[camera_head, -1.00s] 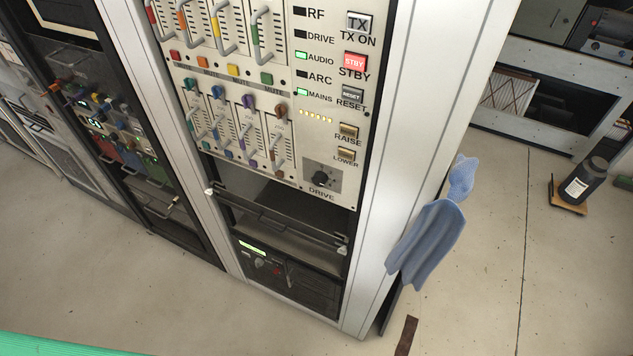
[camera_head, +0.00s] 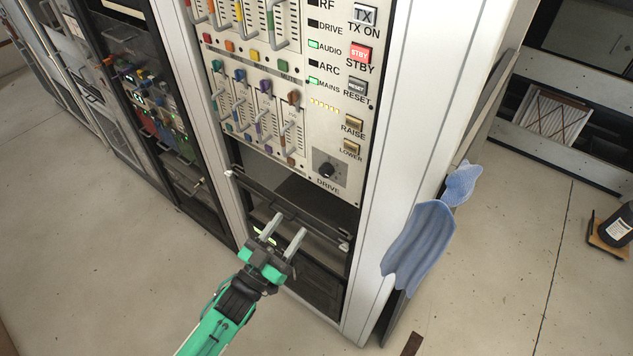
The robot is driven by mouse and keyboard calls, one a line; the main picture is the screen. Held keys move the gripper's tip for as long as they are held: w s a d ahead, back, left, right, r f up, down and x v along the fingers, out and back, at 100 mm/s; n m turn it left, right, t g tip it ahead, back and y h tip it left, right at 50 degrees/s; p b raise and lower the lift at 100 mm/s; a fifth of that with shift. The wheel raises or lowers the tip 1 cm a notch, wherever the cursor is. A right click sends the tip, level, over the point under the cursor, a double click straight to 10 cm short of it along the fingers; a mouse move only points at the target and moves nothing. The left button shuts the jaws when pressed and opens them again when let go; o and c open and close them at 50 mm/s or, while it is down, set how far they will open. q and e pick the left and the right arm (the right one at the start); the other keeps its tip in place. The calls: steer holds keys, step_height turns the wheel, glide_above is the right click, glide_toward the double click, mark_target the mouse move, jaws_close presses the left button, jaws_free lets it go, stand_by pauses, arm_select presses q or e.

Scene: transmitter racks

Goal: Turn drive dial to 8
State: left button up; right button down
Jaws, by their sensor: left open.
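My left gripper (camera_head: 283,228) is open and empty, with two grey parallel fingers pointing up toward the rack. In the picture it is below and left of the dial, over the dark lower bay, and apart from the dial. My right gripper is not in view.
LOWER (camera_head: 351,147) and RAISE (camera_head: 354,123) buttons sit just above the dial. A dark drawer with a handle bar (camera_head: 290,208) lies below the panel. A blue cloth (camera_head: 418,245) hangs on the rack's right side. A black bottle (camera_head: 617,226) stands on the floor at right.

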arm_select(q)
steer(key=r, duration=0.2)
steer(key=p, duration=0.5)
glide_toward(323, 173)
steer(key=shift+h, duration=0.3)
steer(key=x, duration=0.7)
steer(key=shift+w+d, duration=0.1)
steer(key=shift+w, duration=0.2)
steer(key=shift+w+d+r, duration=0.1)
steer(key=shift+w+d, duration=0.2)
steer(key=shift+w, duration=0.1)
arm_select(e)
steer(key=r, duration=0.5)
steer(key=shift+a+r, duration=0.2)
arm_select(q)
steer(key=c, duration=0.9)
steer(key=shift+c, duration=0.3)
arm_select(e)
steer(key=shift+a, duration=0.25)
